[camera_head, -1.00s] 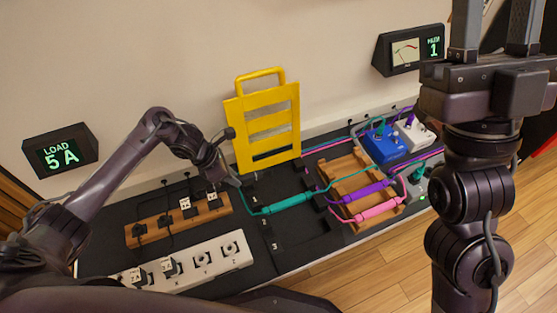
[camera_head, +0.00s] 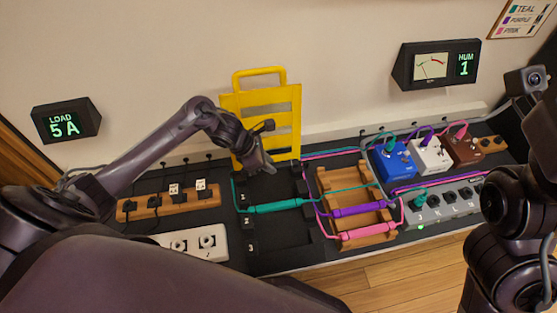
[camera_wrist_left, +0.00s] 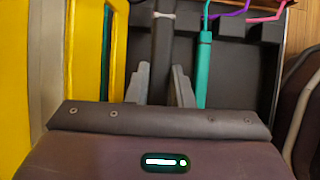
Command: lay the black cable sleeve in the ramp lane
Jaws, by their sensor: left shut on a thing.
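My left gripper (camera_head: 266,167) is just in front of the yellow panel, over the back of the black ramp (camera_head: 285,257). In the left wrist view its two grey fingers (camera_wrist_left: 162,88) are shut on the black cable sleeve (camera_wrist_left: 162,45), a dark tube with a pale band. The sleeve is hard to make out in the head view against the dark ramp. A teal sleeve (camera_head: 275,207) lies across the ramp in front of the gripper; it also shows right of the fingers in the wrist view (camera_wrist_left: 204,65). My right gripper is out of view.
The yellow panel (camera_head: 283,96) stands upright behind the ramp. A wooden cradle (camera_head: 332,185) to the right carries purple (camera_head: 362,210) and pink (camera_head: 368,230) sleeves. Pedals (camera_head: 393,160) stand farther right. A wooden strip (camera_head: 205,199) and white socket strip (camera_head: 190,244) lie left.

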